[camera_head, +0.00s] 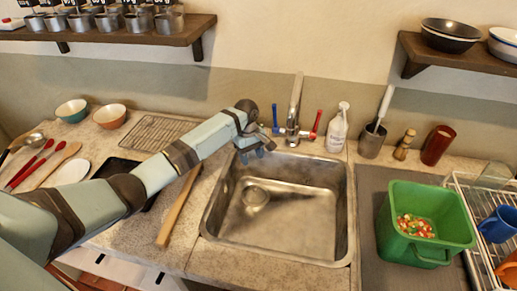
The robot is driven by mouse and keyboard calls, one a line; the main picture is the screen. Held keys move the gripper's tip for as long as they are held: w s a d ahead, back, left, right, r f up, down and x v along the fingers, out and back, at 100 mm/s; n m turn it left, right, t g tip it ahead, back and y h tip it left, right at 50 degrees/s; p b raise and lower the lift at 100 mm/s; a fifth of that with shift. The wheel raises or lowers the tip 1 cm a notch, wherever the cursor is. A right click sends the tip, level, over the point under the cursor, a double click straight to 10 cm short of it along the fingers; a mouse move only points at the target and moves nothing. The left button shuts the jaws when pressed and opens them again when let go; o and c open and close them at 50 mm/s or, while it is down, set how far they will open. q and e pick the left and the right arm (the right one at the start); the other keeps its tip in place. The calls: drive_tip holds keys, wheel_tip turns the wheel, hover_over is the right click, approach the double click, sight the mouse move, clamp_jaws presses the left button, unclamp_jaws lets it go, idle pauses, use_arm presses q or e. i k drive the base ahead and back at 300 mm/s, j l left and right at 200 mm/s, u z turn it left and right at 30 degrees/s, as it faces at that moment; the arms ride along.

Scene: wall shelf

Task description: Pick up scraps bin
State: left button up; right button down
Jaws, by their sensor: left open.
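The scraps bin (451,222) is a green open-topped tub with colourful scraps inside. It stands upright on a dark mat to the right of the sink, with its handle towards the front. My left arm reaches in from the left, and its gripper (262,152) is open above the sink's back left corner. It is well to the left of the bin and apart from it. My right gripper is not in view.
The steel sink (290,248) lies between my left gripper and the bin. The faucet (294,110) and soap bottle (337,128) stand behind it. A dish rack (484,262) with a blue mug (498,224) is close right of the bin. Wall shelves (410,66) hang above.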

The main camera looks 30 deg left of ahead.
sight(422, 225)
drive_tip(key=k, duration=1)
